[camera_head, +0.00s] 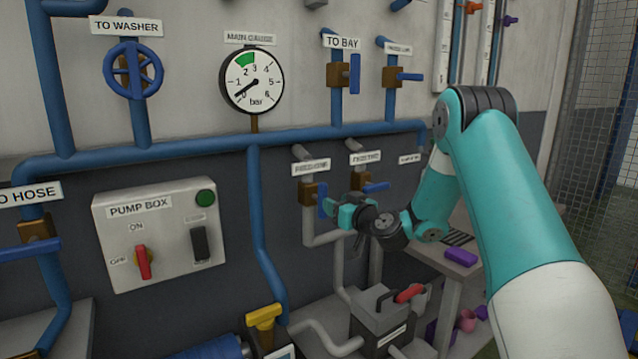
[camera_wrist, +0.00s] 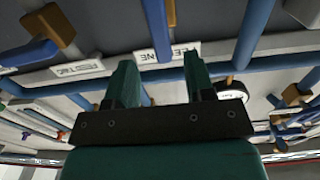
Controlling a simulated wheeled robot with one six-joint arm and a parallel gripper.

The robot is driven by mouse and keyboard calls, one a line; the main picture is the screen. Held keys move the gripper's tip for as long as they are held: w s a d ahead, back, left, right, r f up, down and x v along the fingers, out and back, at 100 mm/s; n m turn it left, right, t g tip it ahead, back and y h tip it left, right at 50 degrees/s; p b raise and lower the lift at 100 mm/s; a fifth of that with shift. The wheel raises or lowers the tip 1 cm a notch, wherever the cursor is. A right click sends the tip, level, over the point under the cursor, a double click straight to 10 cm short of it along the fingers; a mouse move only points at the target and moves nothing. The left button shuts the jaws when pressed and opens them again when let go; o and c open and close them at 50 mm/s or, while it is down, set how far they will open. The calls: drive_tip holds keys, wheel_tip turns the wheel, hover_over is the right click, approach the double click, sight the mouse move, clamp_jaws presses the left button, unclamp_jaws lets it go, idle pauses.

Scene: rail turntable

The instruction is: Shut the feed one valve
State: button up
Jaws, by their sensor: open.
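The feed one valve has a brown body (camera_head: 308,192) and a blue lever (camera_head: 322,201), under a white label (camera_head: 311,168) that is hard to read. The lever stands upright, in line with its pipe. My gripper (camera_head: 336,211) is close to the lever's right side and partly covers its lower end. In the wrist view, which is upside down, my gripper (camera_wrist: 159,58) is open with its two dark green fingers apart. The blue lever (camera_wrist: 154,28) shows beyond the gap between the fingertips. Whether a finger touches it, I cannot tell.
The feed two valve's blue lever (camera_head: 376,187) sits just right, turned sideways. A blue header pipe (camera_head: 290,138) runs above, with a pressure gauge (camera_head: 252,80). The pump box (camera_head: 160,235) is at left. A grey toolbox (camera_head: 382,318) stands below.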

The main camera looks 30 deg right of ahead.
sight(319, 194)
drive_tip(key=w+p, duration=0.2)
drive_tip(key=w, duration=0.2)
drive_tip(key=w+p, duration=0.2)
drive_tip(key=w, duration=0.3)
drive_tip(key=shift+a, duration=0.2)
drive_tip(key=shift+s, duration=0.1)
clamp_jaws()
